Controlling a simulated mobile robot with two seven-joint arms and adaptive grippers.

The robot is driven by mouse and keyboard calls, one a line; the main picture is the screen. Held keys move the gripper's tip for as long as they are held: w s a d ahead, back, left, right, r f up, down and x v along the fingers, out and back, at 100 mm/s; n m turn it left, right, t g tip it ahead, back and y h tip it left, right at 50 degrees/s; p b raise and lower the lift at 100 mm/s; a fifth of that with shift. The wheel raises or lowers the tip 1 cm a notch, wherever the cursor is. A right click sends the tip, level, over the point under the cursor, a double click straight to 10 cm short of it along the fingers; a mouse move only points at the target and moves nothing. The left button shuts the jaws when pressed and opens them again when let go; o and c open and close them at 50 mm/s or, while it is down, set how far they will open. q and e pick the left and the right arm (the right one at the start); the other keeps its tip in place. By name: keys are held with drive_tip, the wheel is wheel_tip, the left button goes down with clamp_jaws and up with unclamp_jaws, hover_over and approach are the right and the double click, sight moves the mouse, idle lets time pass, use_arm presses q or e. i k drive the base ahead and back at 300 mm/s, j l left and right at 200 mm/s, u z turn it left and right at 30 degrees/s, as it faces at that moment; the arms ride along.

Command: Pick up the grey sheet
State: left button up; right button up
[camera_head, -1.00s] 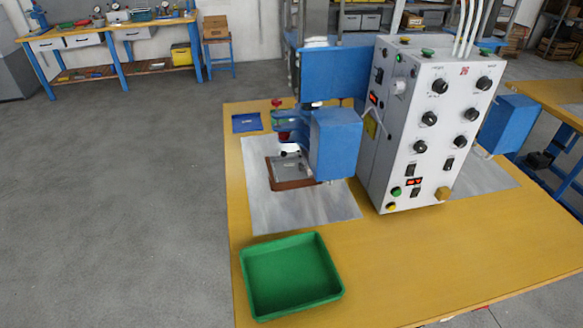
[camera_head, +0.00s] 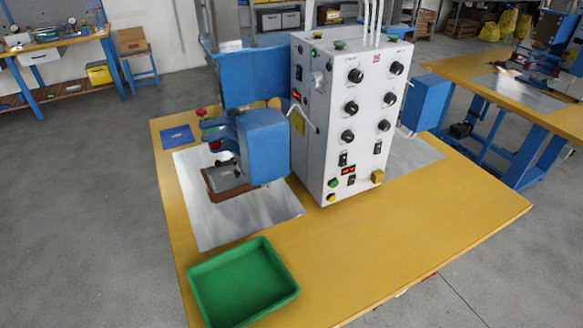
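A small grey sheet (camera_head: 224,179) lies in a brown frame (camera_head: 212,193) under the head of the blue press (camera_head: 262,146). The press head hides part of both. A larger grey plate (camera_head: 215,226) lies flat on the yellow table below the frame. I cannot tell for sure which of the two the task calls the grey sheet. Neither of my grippers shows in the head view.
An empty-looking green tray (camera_head: 243,285) sits at the table's front left. A blue sheet (camera_head: 177,134) lies at the back left corner. A white control box (camera_head: 349,120) stands mid-table. The yellow table (camera_head: 380,233) is bare at front right; the left floor is open.

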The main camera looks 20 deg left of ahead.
sight(221, 179)
drive_tip(key=i+j+z, duration=0.1)
drive_tip(key=j+z, duration=0.25)
drive_tip(key=j, duration=0.3)
drive_tip(key=j+z, duration=0.35)
drive_tip(key=j, duration=0.25)
drive_tip(key=j+z, duration=0.35)
drive_tip(key=j, duration=0.3)
drive_tip(key=k+j+z, duration=0.2)
drive_tip(key=j+z, duration=0.2)
drive_tip(key=j, duration=0.2)
